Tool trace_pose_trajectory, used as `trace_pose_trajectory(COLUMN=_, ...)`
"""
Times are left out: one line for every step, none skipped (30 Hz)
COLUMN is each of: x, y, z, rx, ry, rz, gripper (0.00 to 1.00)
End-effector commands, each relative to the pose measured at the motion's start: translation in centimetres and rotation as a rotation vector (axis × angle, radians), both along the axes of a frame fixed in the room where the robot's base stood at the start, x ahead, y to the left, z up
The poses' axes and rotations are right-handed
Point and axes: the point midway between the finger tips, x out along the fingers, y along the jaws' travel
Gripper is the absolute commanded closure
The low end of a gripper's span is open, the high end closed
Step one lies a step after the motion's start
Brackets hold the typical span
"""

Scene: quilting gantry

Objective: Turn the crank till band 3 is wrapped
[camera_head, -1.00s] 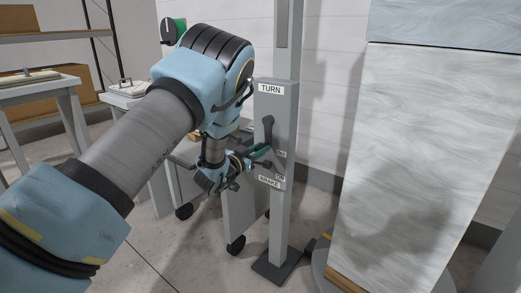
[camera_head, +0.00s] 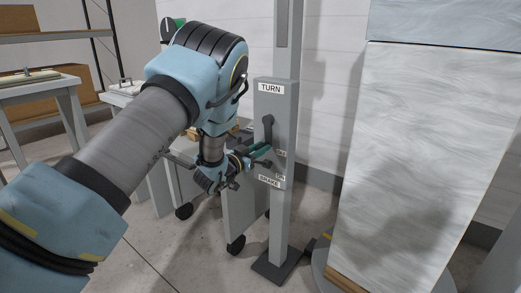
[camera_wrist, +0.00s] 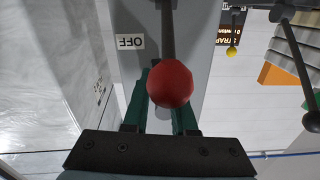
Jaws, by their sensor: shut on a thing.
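A grey post carries a box (camera_head: 290,108) marked TURN, with a dark crank handle (camera_head: 268,130) on its face. Lower down are the BRAKE label and small position labels. My gripper (camera_head: 260,151) is at the box's lower part, below the crank handle. In the wrist view, my gripper's green fingers (camera_wrist: 160,112) are shut on a dark lever with a red ball knob (camera_wrist: 170,84), beside an OFF label (camera_wrist: 130,41). The knob hides part of the grip. A tall load (camera_head: 420,150) stands at right, with a whitish lower section and bluish upper section; band numbers are not visible.
A pale table (camera_head: 50,85) and a wheeled grey stand (camera_head: 240,205) are at left. The post's dark foot (camera_head: 278,266) is on the floor near the load's round base (camera_head: 320,270). In the wrist view, a display (camera_wrist: 232,22) and a yellow knob (camera_wrist: 232,51) show.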

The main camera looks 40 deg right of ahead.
Motion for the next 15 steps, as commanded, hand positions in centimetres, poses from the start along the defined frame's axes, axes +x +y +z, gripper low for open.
trace_pose_trajectory(x=0.59, y=0.25, z=0.0, rx=0.001, ry=-0.003, rz=0.01, gripper=1.0)
trace_pose_trajectory(x=0.61, y=0.26, z=0.02, rx=0.001, ry=-0.004, rz=0.011, gripper=1.0)
trace_pose_trajectory(x=0.66, y=0.29, z=0.02, rx=0.002, ry=-0.004, rz=0.012, gripper=1.0)
trace_pose_trajectory(x=0.86, y=0.36, z=-0.03, rx=0.001, ry=-0.005, rz=0.014, gripper=1.0)
trace_pose_trajectory(x=0.78, y=0.33, z=0.02, rx=0.002, ry=-0.005, rz=0.013, gripper=1.0)
trace_pose_trajectory(x=0.81, y=0.34, z=0.03, rx=0.002, ry=-0.005, rz=0.014, gripper=1.0)
trace_pose_trajectory(x=0.92, y=0.38, z=0.02, rx=0.002, ry=-0.005, rz=0.015, gripper=1.0)
trace_pose_trajectory(x=1.07, y=0.44, z=0.0, rx=0.002, ry=-0.005, rz=0.016, gripper=1.0)
trace_pose_trajectory(x=1.01, y=0.41, z=0.04, rx=0.002, ry=-0.005, rz=0.016, gripper=1.0)
trace_pose_trajectory(x=1.11, y=0.45, z=0.03, rx=0.001, ry=-0.005, rz=0.017, gripper=1.0)
trace_pose_trajectory(x=1.18, y=0.47, z=0.05, rx=0.001, ry=-0.005, rz=0.018, gripper=1.0)
trace_pose_trajectory(x=1.33, y=0.52, z=0.05, rx=0.001, ry=-0.005, rz=0.019, gripper=1.0)
trace_pose_trajectory(x=1.41, y=0.55, z=0.05, rx=0.001, ry=-0.005, rz=0.02, gripper=1.0)
trace_pose_trajectory(x=1.49, y=0.59, z=0.07, rx=0.001, ry=-0.006, rz=0.021, gripper=1.0)
trace_pose_trajectory(x=1.5, y=0.59, z=0.1, rx=0.001, ry=-0.006, rz=0.021, gripper=1.0)
